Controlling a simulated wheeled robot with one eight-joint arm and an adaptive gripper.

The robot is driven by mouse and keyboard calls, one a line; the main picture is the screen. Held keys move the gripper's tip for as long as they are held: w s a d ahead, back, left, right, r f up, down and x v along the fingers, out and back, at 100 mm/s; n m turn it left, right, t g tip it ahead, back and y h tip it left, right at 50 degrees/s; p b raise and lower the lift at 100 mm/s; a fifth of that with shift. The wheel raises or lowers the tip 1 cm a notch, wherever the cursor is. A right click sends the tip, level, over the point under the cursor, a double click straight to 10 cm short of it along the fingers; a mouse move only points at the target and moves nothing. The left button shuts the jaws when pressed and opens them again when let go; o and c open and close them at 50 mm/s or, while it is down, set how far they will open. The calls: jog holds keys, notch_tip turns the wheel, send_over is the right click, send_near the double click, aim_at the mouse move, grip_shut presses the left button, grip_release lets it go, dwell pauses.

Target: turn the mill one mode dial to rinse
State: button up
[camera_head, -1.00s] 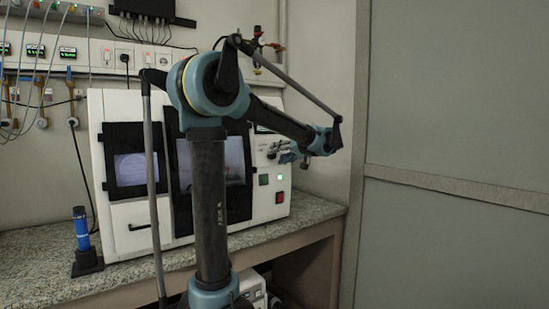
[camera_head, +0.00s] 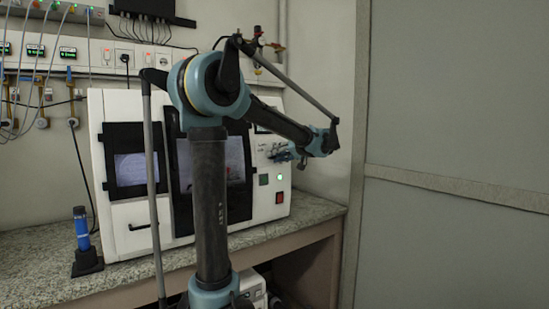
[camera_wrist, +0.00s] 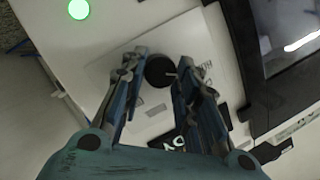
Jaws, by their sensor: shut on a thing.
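The mill (camera_head: 125,215) is a white cabinet with dark windows, standing on the bench. Its mode dial (camera_wrist: 159,71) is a round black knob on a white panel in the wrist view. A short light mark shows on its right side. My gripper (camera_wrist: 161,66) has its two blue fingers on either side of the dial, shut on it. Printed labels lie around the dial, but they are too blurred and partly covered to read surely. In the head view, my gripper (camera_head: 281,153) is at the mill's right control panel, and the dial cannot be made out.
A green lamp (camera_wrist: 78,9) glows on the panel. A green button (camera_head: 264,180) and a red switch (camera_head: 279,197) sit below my gripper. A blue tool in a black stand (camera_head: 87,262) is at the bench's left. A grey wall (camera_head: 450,240) bounds the right.

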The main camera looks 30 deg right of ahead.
jog(key=shift+s+f+m+t, duration=0.15)
jog(key=shift+m+t, duration=0.5)
jog(key=shift+m, duration=1.95)
jog(key=shift+w+f+m+t, duration=0.15)
jog(key=shift+m+t, duration=0.45)
jog(key=shift+m, duration=2)
jog(key=shift+s+f+m+t, duration=0.2)
jog(key=shift+m+t, duration=0.45)
jog(key=shift+m, duration=1.95)
jog(key=shift+w+f, duration=0.1)
jog(key=o, duration=1.1)
jog(key=v, duration=1.1)
jog(key=shift+s+d+f, duration=0.2)
jog(key=shift+s, duration=0.2)
